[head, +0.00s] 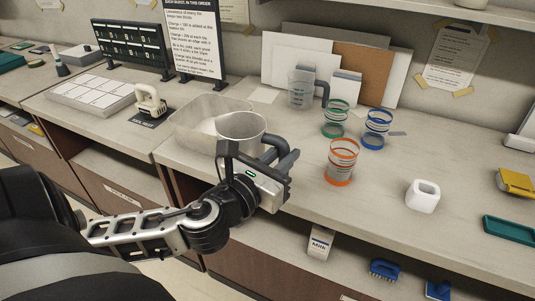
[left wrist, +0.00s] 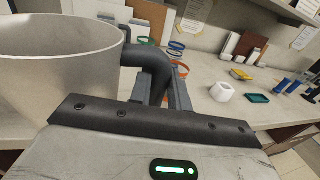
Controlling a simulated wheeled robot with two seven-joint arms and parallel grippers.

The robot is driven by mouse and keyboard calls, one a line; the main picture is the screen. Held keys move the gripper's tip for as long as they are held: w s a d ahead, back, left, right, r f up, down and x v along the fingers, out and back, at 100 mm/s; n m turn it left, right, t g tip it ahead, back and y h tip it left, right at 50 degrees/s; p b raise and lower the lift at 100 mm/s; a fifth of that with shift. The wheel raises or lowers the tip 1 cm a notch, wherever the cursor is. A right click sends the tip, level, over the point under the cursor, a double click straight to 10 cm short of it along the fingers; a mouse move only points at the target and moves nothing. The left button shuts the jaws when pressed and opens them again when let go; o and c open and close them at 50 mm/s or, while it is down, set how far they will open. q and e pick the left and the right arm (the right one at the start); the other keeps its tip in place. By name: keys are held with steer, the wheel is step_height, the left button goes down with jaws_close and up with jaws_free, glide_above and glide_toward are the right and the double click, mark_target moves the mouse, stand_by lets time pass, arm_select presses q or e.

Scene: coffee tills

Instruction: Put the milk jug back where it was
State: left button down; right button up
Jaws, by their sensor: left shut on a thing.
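A grey-white jug (head: 240,126) with a dark handle, which I take as the milk jug, is upright at the front edge of the counter. It also fills the left of the left wrist view (left wrist: 55,65). My left gripper (head: 283,163) is shut on the jug's dark handle; the handle shows between the fingers in the left wrist view (left wrist: 160,88). The gripper hides the jug's lower part in the head view, so I cannot tell whether its base touches the counter. My right gripper is not in view.
A clear tray (head: 179,133) stands just left of the jug. A clear measuring jug (head: 300,92) is behind, with green (head: 335,118), blue (head: 376,129) and orange (head: 341,162) banded cups nearby. A white holder (head: 423,195) is further right. A carton labelled Milk (head: 320,243) stands on the lower shelf.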

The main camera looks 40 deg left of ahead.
arm_select(q)
steer(key=a+r, duration=0.1)
steer(key=a+r+b, duration=0.1)
steer(key=r, duration=0.2)
steer(key=shift+w+a, duration=0.35)
steer(key=shift+a, duration=0.05)
steer(key=shift+r+b, duration=0.2)
steer(key=shift+b, duration=0.1)
steer(key=w+a+f+b, duration=0.1)
steer(key=w+f, duration=0.3)
steer(key=w+a+f+b, duration=0.1)
steer(key=w+f, duration=0.3)
steer(key=w, duration=0.1)
steer(key=w+a+f+b, duration=0.1)
steer(key=w+f, duration=0.3)
steer(key=w, duration=0.1)
steer(key=shift+b, duration=0.3)
steer(key=shift+s+f, duration=0.1)
steer(key=shift+f, duration=0.2)
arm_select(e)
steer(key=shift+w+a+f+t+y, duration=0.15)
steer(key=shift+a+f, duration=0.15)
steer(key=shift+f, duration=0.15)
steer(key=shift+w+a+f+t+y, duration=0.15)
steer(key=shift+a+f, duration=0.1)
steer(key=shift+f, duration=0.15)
